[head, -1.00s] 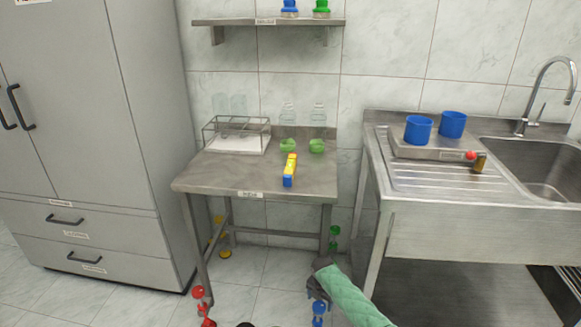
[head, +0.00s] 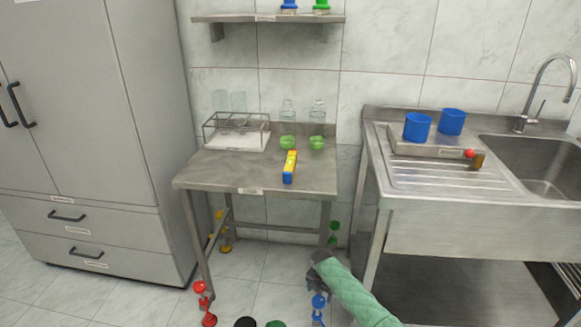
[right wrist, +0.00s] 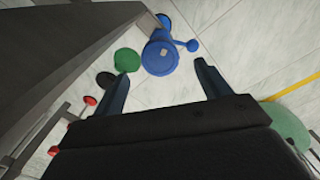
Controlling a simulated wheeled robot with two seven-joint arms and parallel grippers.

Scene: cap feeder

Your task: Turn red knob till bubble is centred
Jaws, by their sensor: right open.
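The red knob (head: 200,287) is on the front left leg of the steel table, above a red foot (head: 209,320). A yellow and blue spirit level (head: 290,167) lies on the table top; its bubble is too small to judge. My right gripper (head: 318,285) is low by the front right leg, open and empty, well to the right of the red knob. In the right wrist view its spread fingers (right wrist: 163,82) point toward a blue foot and knob (right wrist: 162,57), with no contact visible. Small red parts (right wrist: 90,101) show at left there. My left gripper is out of view.
The steel table (head: 225,175) carries a wire rack (head: 237,131), glass bottles and green pieces (head: 317,143). Yellow (head: 226,247) and green (head: 333,240) feet are at the rear legs. Black (head: 245,323) and green (head: 275,324) discs are on the floor. A sink unit (head: 450,225) stands right.

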